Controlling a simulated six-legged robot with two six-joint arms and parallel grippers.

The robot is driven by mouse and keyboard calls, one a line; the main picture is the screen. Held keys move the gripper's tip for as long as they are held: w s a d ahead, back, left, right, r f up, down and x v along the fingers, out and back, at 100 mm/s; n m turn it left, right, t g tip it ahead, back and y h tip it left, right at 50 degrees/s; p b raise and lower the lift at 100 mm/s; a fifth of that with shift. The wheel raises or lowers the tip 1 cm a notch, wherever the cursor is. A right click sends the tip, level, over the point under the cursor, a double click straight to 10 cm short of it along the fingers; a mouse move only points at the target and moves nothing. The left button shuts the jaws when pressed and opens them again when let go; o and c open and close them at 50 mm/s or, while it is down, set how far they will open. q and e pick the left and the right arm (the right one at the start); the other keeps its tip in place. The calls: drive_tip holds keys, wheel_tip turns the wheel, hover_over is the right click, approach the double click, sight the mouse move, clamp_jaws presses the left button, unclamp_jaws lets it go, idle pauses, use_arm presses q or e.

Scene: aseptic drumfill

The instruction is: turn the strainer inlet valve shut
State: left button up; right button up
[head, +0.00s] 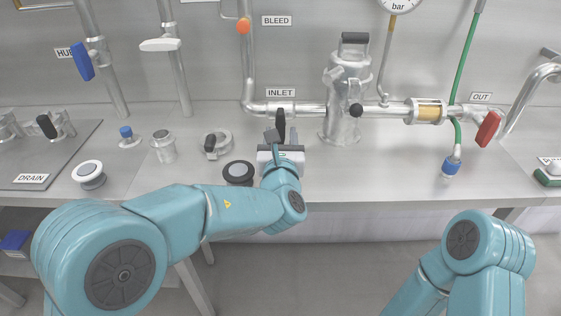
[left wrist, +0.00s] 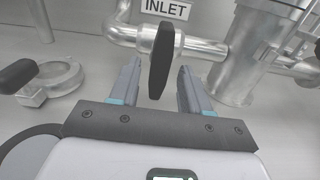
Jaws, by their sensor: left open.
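The inlet valve's black lever handle (head: 281,124) is below the INLET label, on the steel pipe (head: 259,108) left of the strainer body (head: 345,100). The handle lies across the pipe's line in the picture. My left gripper (head: 276,138) is at the handle, with its jaws apart. In the left wrist view the dark handle (left wrist: 163,62) shows between the two open fingers (left wrist: 158,78), with a visible gap on each side. I cannot tell how deep it sits between them. My right arm shows at lower right; its gripper is out of view.
An orange bleed knob (head: 243,26) is above. A red outlet handle (head: 488,128) and green hose (head: 467,48) are at right. A black-handled clamp ring (head: 215,142) and a round dark-topped part (head: 238,173) are just left of my gripper. The bench right of it is clear.

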use_arm(q)
drive_tip(key=s, duration=1.4)
drive_tip(key=shift+b, duration=0.4)
drive_tip(key=shift+s, duration=0.15)
